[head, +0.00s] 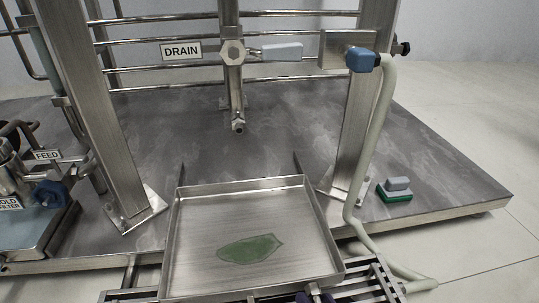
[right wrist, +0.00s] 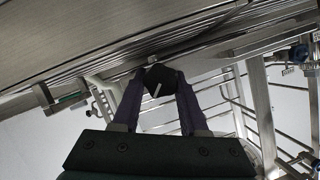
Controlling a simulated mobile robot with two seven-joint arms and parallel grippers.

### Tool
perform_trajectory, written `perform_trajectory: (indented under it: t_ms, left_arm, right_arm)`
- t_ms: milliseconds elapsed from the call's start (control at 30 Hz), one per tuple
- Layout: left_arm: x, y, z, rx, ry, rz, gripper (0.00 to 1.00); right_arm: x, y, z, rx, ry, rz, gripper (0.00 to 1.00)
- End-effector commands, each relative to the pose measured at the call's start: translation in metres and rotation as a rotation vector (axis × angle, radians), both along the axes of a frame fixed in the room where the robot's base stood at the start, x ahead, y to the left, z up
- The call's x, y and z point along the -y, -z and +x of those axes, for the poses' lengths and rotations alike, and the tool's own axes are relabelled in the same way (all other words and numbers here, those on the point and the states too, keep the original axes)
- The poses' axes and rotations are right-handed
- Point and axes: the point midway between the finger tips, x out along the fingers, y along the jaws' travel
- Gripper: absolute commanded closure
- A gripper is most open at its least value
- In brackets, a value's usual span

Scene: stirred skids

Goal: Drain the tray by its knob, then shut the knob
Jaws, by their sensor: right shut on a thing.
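The steel tray (head: 180,235) sits at the front centre with a green puddle (head: 250,248) on its floor. My right gripper (head: 315,296) shows only as dark purple fingertips at the bottom edge of the head view, by the tray's front wall. In the right wrist view, its two purple fingers (right wrist: 158,92) are shut on a dark knob (right wrist: 165,78) with a pale line across its face. The knob is below the tray's underside. The outlet beneath the tray is hidden in the head view. My left gripper is not in view.
A pipe with a DRAIN label (head: 181,51) and a grey lever (head: 282,51) hangs behind the tray. A pale hose (head: 376,130) runs down at right. A green-based scrubber (head: 396,190) lies on the skid. A FEED label (head: 47,155) and blue knob (head: 51,194) stand left.

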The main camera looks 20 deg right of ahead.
Motion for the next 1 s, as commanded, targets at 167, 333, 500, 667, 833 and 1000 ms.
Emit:
perform_trajectory:
  t_ms: [167, 333, 500, 667, 833, 1000]
  left_arm:
    - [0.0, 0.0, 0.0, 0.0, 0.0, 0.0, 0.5]
    - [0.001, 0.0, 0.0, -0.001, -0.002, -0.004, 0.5]
    - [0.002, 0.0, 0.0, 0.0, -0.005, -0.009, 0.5]
    - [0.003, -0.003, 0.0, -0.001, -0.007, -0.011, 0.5]
    - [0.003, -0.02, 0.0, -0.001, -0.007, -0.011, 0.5]
    - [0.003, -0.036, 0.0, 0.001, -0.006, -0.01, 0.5]
  right_arm:
    - [0.0, 0.0, 0.0, -0.002, 0.0, 0.0, 0.49]
    - [0.0, 0.0, 0.0, -0.001, 0.0, 0.0, 0.3]
    - [0.0, 0.0, 0.0, -0.001, 0.0, -0.001, 0.27]
    - [-0.001, -0.002, -0.004, -0.002, 0.0, -0.001, 0.27]
    - [-0.002, -0.014, -0.028, -0.007, 0.0, -0.001, 0.27]
    - [-0.005, -0.026, -0.062, -0.007, 0.001, -0.001, 0.27]
